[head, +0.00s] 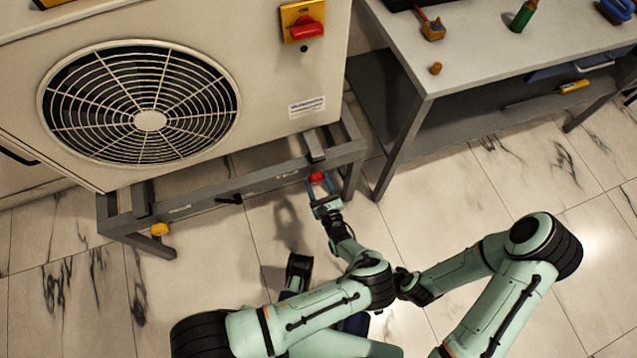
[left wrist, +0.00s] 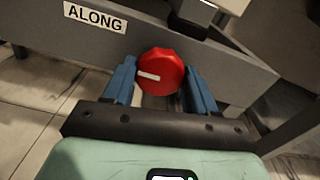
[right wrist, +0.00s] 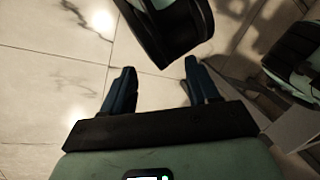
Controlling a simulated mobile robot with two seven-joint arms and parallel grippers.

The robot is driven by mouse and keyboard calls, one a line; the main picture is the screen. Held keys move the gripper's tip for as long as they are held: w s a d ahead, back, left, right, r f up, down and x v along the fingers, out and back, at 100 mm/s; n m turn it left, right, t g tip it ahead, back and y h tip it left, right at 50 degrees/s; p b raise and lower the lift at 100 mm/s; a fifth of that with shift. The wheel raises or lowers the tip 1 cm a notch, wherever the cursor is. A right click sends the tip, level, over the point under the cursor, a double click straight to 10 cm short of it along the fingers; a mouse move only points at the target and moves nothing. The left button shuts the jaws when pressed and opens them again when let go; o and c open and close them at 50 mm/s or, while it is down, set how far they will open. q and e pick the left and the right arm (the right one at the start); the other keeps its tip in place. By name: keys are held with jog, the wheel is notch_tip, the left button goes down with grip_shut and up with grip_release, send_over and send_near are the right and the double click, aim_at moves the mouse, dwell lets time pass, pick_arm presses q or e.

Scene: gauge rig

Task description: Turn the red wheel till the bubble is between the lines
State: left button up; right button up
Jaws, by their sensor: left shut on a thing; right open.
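The red wheel (head: 316,178) sits at the right end of the grey frame under the big cabinet. In the left wrist view the wheel (left wrist: 162,70) is a ribbed red knob with a white pointer mark aimed left. My left gripper (head: 322,188) has its blue fingers on either side of the wheel and is shut on it. My right gripper (right wrist: 158,78) is open and empty above the floor. I cannot make out a bubble or its lines in any view.
The frame (head: 262,180) carries an "ALONG" label (left wrist: 95,17). A yellow knob (head: 159,229) is at its left foot. The cabinet (head: 270,75) has a fan grille and a red switch (head: 307,29). A workbench (head: 475,55) with tools stands at right. Tiled floor is open at lower left.

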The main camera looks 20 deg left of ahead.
pick_arm(q)
jog(key=m+b, duration=0.1)
jog(key=m, duration=0.2)
jog(key=shift+m, duration=0.4)
jog(key=m, duration=0.3)
jog(key=shift+m+b, duration=0.3)
jog(key=shift+b, duration=0.1)
jog(key=m+b, duration=0.1)
jog(key=m, duration=0.3)
jog(key=shift+f+m, duration=0.1)
jog(key=shift+m, duration=0.2)
jog(key=m, duration=0.3)
jog(key=shift+b, duration=0.4)
jog(key=m, duration=0.4)
jog(key=shift+m+b, duration=0.3)
jog(key=shift+b, duration=0.05)
pick_arm(e)
jog(key=w+d+f+t+h, duration=0.1)
jog(key=w+d+f, duration=0.2)
jog(key=f, duration=0.2)
jog(key=shift+w+f, duration=0.15)
jog(key=shift+w, duration=0.25)
